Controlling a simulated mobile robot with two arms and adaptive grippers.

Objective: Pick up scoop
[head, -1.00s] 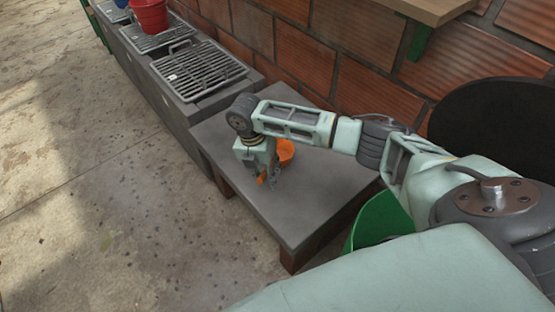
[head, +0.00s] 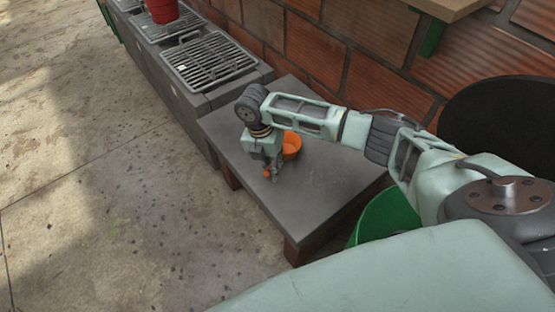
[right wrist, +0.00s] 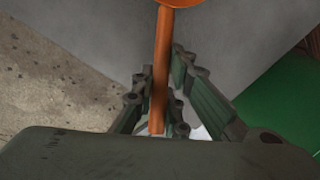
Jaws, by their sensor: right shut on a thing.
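The orange scoop (head: 291,146) is at the grey table (head: 330,185), its bowl partly hidden behind my right wrist in the head view. In the right wrist view its straight orange handle (right wrist: 162,70) runs down between the fingers, and only the lower edge of its bowl shows at the top. My right gripper (head: 272,174) points down over the table and is shut on the handle; the fingers also show in the right wrist view (right wrist: 160,100). I cannot tell whether the scoop touches the tabletop. My left gripper is not in view.
A grill with a metal grate (head: 208,60) stands beyond the table, with a red bucket (head: 162,10) farther back. A green bucket (head: 385,218) is right of the table. A brick wall (head: 312,50) runs behind. The concrete floor (head: 110,200) at left is clear.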

